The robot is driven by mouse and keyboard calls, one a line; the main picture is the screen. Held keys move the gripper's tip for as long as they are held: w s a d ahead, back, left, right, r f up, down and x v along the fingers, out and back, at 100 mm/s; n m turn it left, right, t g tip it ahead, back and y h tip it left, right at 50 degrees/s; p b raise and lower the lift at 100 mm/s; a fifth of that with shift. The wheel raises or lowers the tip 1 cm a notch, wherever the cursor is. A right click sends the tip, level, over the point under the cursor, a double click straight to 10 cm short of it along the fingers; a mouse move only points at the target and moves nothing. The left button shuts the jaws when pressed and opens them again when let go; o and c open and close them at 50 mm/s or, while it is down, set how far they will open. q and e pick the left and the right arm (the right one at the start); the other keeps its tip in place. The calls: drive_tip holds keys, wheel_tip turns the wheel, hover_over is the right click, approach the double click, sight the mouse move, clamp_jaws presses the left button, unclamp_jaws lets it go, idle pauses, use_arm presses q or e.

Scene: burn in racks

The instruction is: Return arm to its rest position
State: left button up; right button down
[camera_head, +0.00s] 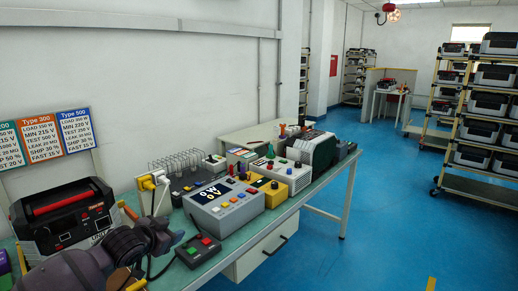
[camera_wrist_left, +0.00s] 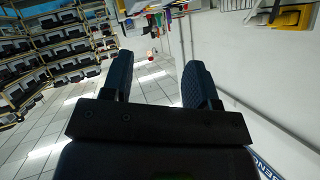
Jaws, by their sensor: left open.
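My left arm comes in at the lower left of the head view, in front of the bench (camera_head: 345,165). Its dark gripper end (camera_head: 172,240) is over the bench's front part, between the black-and-red power unit (camera_head: 70,218) and the small box with red and green buttons (camera_head: 198,250). In the left wrist view my left gripper (camera_wrist_left: 160,78) has its two dark fingers apart with nothing between them. That view is tilted, with ceiling panels behind the fingers. My right gripper is in neither view.
A grey meter (camera_head: 225,207) with a lit display stands beside a yellow box (camera_head: 272,190) on the bench. A white plug (camera_head: 153,190) with a yellow part stands by the power unit. Racks of units (camera_head: 487,105) stand at the right. The blue floor (camera_head: 400,215) between is clear.

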use_arm(q)
drive_tip(key=s+a+f+n+y, duration=0.1)
drive_tip(key=s+f+n, duration=0.1)
drive_tip(key=s+f, duration=0.6)
drive_tip(key=s+a+f+n+g+y, duration=0.1)
drive_tip(key=s+f, duration=0.7)
drive_tip(key=s, duration=1)
drive_tip(key=s+a+f+n+y, duration=0.1)
drive_tip(key=s+f+n, duration=0.3)
drive_tip(key=s+f, duration=0.4)
drive_tip(key=s+y, duration=0.1)
drive_tip(key=s, duration=0.4)
drive_tip(key=shift+a, duration=0.15)
